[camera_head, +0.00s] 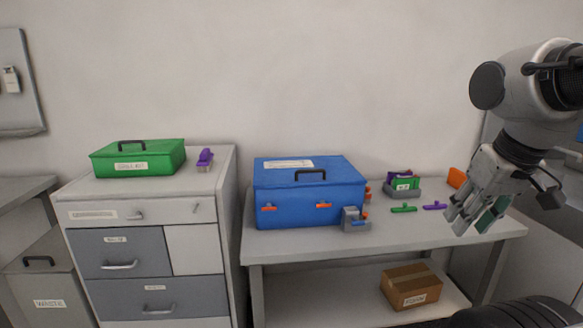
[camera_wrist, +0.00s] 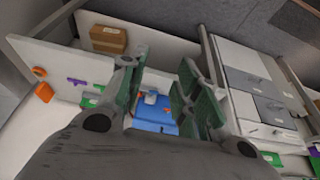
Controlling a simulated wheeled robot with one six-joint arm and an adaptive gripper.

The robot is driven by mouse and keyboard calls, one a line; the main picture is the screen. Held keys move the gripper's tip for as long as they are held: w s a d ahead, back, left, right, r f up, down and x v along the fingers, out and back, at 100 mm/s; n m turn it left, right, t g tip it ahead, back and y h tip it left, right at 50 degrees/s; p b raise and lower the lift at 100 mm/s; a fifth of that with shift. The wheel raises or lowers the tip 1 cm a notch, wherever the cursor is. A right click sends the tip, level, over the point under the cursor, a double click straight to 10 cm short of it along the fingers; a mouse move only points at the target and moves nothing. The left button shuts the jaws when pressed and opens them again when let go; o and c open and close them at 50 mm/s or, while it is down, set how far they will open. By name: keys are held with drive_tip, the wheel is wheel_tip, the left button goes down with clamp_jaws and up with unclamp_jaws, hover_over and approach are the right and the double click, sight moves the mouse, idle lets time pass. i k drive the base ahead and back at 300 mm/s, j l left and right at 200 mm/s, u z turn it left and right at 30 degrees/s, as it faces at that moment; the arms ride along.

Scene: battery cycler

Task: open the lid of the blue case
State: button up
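The blue case (camera_head: 297,194) stands on the white table, left of the middle in the head view. Its lid looks shut, with a black handle (camera_head: 310,174) and a white label on top. Two orange latches (camera_head: 269,208) (camera_head: 323,205) show on its front. My gripper (camera_head: 472,218) is high at the right, well apart from the case. Its fingers are spread with nothing between them. In the wrist view, part of the blue case (camera_wrist: 152,113) shows in the distance between the open fingers (camera_wrist: 160,82).
A small grey and blue device (camera_head: 354,220) stands at the case's front right corner. A grey bin (camera_head: 402,194) and green and purple pieces (camera_head: 404,209) lie to the right. A cardboard box (camera_head: 411,286) sits on the lower shelf. A green case (camera_head: 139,158) is on the left cabinet.

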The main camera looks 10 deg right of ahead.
sight(318, 170)
drive_tip(key=i+u, duration=0.25)
drive_tip(key=i, duration=0.15)
drive_tip(key=i+u, duration=0.3)
drive_tip(key=i, duration=0.15)
